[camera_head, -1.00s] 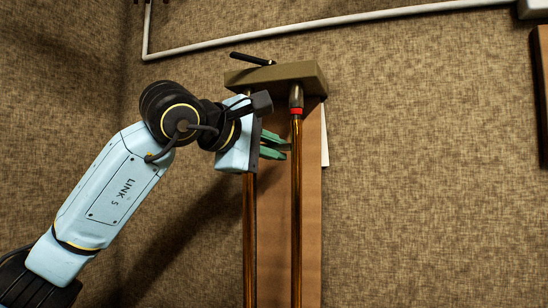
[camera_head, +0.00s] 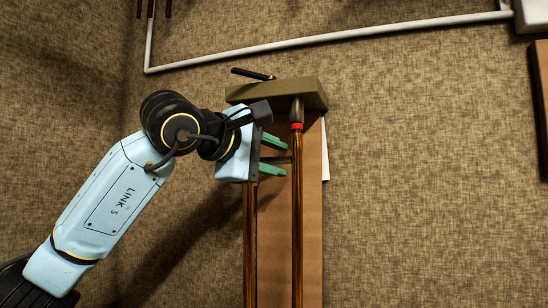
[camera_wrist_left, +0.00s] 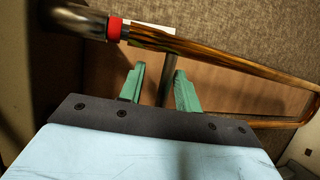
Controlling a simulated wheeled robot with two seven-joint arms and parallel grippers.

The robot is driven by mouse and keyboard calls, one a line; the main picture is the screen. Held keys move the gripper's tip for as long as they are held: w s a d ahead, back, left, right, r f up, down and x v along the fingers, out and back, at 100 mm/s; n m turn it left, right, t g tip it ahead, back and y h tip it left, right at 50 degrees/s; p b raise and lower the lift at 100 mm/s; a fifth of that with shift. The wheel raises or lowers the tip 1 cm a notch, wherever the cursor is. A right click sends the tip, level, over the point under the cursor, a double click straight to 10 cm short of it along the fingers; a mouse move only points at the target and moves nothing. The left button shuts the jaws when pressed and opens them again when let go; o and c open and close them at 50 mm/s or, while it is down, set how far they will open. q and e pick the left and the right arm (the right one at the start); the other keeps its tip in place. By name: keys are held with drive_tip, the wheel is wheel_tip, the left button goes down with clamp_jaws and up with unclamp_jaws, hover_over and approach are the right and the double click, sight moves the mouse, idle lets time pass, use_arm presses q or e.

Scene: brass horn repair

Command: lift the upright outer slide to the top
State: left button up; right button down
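The outer slide (camera_head: 297,210) stands upright as two long brass tubes in front of a brown board. In the wrist view it runs across the top (camera_wrist_left: 230,62) to a bend at the right. A red band (camera_head: 297,127) rings its right tube just under a grey fitting below the bracket (camera_head: 300,88). My left gripper (camera_head: 272,156) is in front of the slide's upper part, its green fingers spread apart. In the wrist view the open fingers (camera_wrist_left: 160,88) have a dark crossbar (camera_wrist_left: 168,75) between them, not visibly gripped. My right gripper is out of view.
The olive bracket has a black handle (camera_head: 252,74) on top. The brown board (camera_head: 312,220) stands close behind the tubes. A white pipe (camera_head: 330,40) runs along the wall above.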

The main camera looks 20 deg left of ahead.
use_arm(q)
drive_tip(key=b+v, duration=0.3)
drive_tip(key=v, duration=1)
drive_tip(key=shift+s+r, duration=0.2)
